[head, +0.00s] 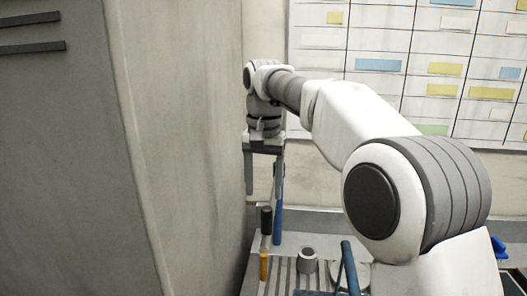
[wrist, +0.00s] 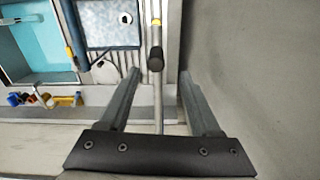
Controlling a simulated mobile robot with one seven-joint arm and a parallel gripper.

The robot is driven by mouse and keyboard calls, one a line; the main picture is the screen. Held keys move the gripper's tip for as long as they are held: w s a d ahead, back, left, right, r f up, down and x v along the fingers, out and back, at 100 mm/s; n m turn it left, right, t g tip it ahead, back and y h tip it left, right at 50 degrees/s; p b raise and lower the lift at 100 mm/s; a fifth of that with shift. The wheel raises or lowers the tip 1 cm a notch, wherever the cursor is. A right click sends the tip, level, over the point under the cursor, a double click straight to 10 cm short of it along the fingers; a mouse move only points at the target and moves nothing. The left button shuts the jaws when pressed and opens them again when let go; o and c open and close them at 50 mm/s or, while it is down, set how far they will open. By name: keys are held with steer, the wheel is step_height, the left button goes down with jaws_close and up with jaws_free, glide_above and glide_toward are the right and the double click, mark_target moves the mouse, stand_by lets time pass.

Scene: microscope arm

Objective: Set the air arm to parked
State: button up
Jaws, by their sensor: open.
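A slim lever with a dark knob (head: 266,220) and a yellow band stands over the ribbed bench plate in the head view; I take it as the air arm. In the wrist view its dark tip (wrist: 155,63) and grey rod lie between the lines of my two fingers. My gripper (head: 263,190) hangs above the lever, pointing down. Whether a finger touches the lever, I cannot tell.
A tall grey cabinet (head: 180,150) stands close on the left. A grey cup (head: 308,260) and a blue bar (head: 349,268) are right of the lever. A teal tray (wrist: 40,38) and small coloured items (wrist: 45,100) show in the wrist view. A chart (head: 400,70) hangs behind.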

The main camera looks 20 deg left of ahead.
step_height(320, 180, up, 8)
steer(key=p, duration=0.1)
steer(key=shift+r, duration=0.2)
steer(key=shift+s, duration=0.1)
stand_by(0.4)
